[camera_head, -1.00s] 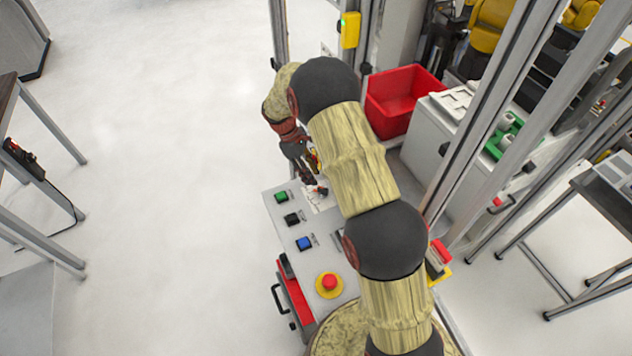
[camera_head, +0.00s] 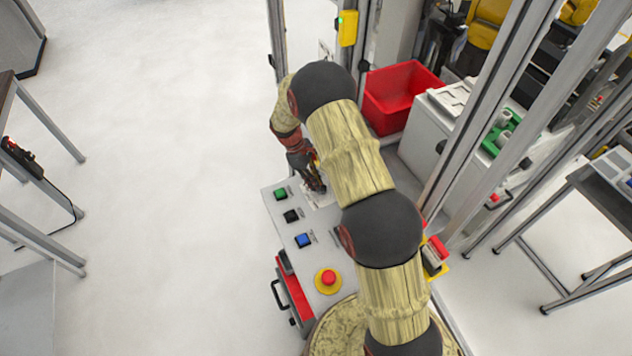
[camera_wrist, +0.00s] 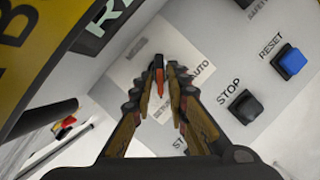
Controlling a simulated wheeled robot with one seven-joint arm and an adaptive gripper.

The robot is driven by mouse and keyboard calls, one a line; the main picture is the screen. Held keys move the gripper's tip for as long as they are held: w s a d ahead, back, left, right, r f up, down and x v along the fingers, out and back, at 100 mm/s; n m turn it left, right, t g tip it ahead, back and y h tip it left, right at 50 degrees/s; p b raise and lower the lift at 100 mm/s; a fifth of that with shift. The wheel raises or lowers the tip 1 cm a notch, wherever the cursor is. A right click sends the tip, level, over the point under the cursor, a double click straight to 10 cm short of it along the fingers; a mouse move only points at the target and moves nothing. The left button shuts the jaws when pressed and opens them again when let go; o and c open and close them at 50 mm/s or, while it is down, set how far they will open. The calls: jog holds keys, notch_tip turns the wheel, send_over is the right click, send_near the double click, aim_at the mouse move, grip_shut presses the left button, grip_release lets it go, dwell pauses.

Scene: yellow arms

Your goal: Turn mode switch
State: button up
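The mode switch (camera_wrist: 158,78) shows in the wrist view as a narrow knob with an orange-red face, beside the AUTO label on the grey control panel (camera_wrist: 215,45). My gripper (camera_wrist: 165,75) is at the panel, its two fingertips on either side of the switch. The fingers stand a little apart, with a thin gap seen to the right of the switch; whether they touch it I cannot tell. In the head view my gripper (camera_head: 319,188) points down at the panel's far end and hides the switch.
Near the switch are a green button (camera_head: 281,194), a black STOP button (camera_wrist: 245,105), a blue RESET button (camera_wrist: 289,62) and a red emergency stop (camera_head: 328,278). A red bin (camera_head: 395,95) and metal frame posts (camera_head: 480,110) stand right of the panel. Open floor lies left.

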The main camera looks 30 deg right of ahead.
grip_shut()
jog(key=shift+n, duration=0.3)
jog(key=n, duration=0.1)
jog(key=n+t, duration=0.1)
jog(key=n+b, duration=0.1)
jog(key=shift+s+a+h, duration=0.2)
jog(key=shift+s+h, duration=0.05)
jog(key=shift+h, duration=0.15)
jog(key=n, duration=0.1)
jog(key=n+t, duration=0.1)
jog(key=n, duration=0.1)
jog(key=n+t, duration=0.1)
jog(key=n, duration=0.1)
jog(key=shift+s+a+r+h+b, duration=0.1)
jog(key=shift+s+h+b, duration=0.2)
jog(key=shift+s, duration=0.1)
jog(key=shift+o, duration=1.9)
grip_release()
